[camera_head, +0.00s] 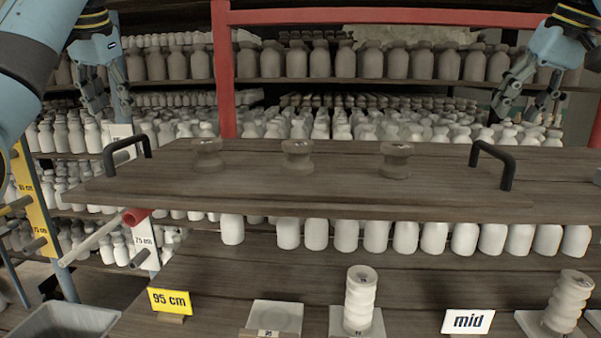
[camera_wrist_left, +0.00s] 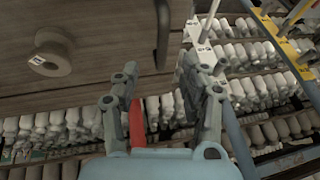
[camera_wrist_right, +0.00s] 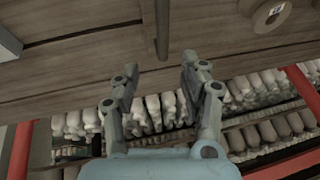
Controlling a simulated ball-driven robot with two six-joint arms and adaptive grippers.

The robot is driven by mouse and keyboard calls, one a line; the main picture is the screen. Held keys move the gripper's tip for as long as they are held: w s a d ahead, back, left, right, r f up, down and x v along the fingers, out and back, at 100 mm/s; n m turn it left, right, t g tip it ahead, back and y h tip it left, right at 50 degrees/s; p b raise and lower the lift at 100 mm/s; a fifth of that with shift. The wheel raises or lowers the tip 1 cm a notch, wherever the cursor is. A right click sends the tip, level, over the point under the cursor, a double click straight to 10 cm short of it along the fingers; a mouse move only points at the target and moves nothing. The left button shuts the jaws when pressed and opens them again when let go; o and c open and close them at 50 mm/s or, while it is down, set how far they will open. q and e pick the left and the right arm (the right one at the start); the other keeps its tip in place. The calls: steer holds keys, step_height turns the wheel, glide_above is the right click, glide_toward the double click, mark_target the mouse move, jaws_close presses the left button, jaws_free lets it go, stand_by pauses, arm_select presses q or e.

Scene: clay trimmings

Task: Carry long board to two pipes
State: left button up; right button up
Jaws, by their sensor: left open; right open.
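The long dark-wood board (camera_head: 340,180) lies level across the middle of the head view, with a black handle near each end. Three clay spools stand on it, including a middle one (camera_head: 297,157). My left gripper (camera_head: 108,110) is open and empty above and behind the left handle (camera_head: 140,150); that handle (camera_wrist_left: 163,35) shows ahead of its fingers in the left wrist view. My right gripper (camera_head: 522,110) is open and empty above the right handle (camera_head: 508,170), also ahead in its wrist view (camera_wrist_right: 162,30). I cannot identify a second pipe for certain.
Shelves of pale bottles fill the background behind a red frame (camera_head: 222,70). Below the board, a lower bench holds a 95 cm sign (camera_head: 170,301), a mid sign (camera_head: 468,321) and stacked clay pieces (camera_head: 360,300). A grey tray (camera_head: 65,322) stands front left. Height-marked posts (camera_head: 35,205) stand at left.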

mark_target(124, 140)
arm_select(q)
steer(key=x, duration=0.7)
steer(key=shift+a+f, duration=0.25)
steer(key=shift+a, duration=0.1)
arm_select(e)
steer(key=x, duration=0.7)
steer(key=shift+s+a, duration=0.1)
steer(key=shift+a, duration=0.3)
arm_select(q)
steer(key=shift+w+f, duration=0.75)
steer(key=shift+f, duration=0.35)
arm_select(e)
steer(key=x, duration=0.3)
steer(key=shift+d+r, duration=0.1)
steer(key=shift+d, duration=0.2)
arm_select(q)
steer(key=shift+a+f, duration=0.15)
arm_select(e)
steer(key=shift+a, duration=0.15)
arm_select(q)
steer(key=shift+s, duration=0.1)
steer(key=c, duration=0.4)
arm_select(e)
steer(key=c, duration=0.4)
arm_select(q)
jaws_close()
arm_select(e)
jaws_close()
